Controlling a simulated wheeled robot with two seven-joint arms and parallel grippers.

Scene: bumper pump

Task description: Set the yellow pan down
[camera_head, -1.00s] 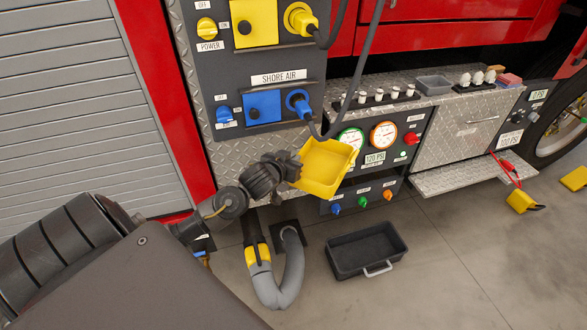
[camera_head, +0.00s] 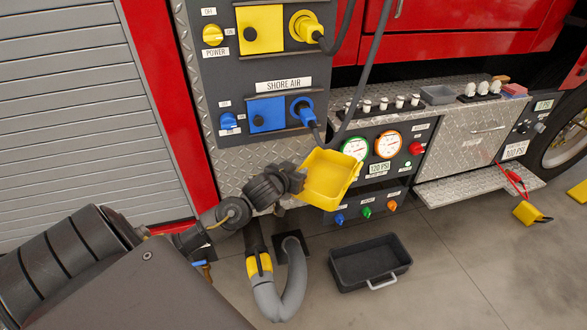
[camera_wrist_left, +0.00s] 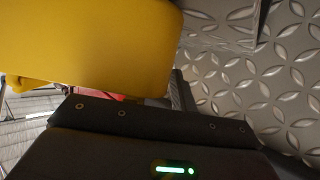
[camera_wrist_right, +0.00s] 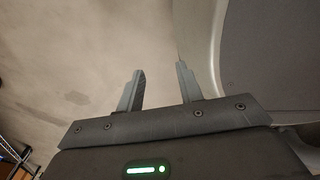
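The yellow pan (camera_head: 328,178) is held in the air by my left gripper (camera_head: 297,180), in front of the lower gauge panel. My left gripper is at the pan's left side and appears shut on it, though its fingertips are mostly hidden. The pan is tilted, with its inside facing the head camera, and it looks empty. In the left wrist view the pan (camera_wrist_left: 95,45) fills the upper left, right in front of the gripper. My right gripper (camera_wrist_right: 160,85) is open and empty over bare floor in the right wrist view; it is not in the head view.
A black tray (camera_head: 345,279) with a light handle stands on the floor below the pan. A grey hose (camera_head: 291,292) with a yellow band curves beside it. A diamond-plate step (camera_head: 460,190) juts out at the right.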

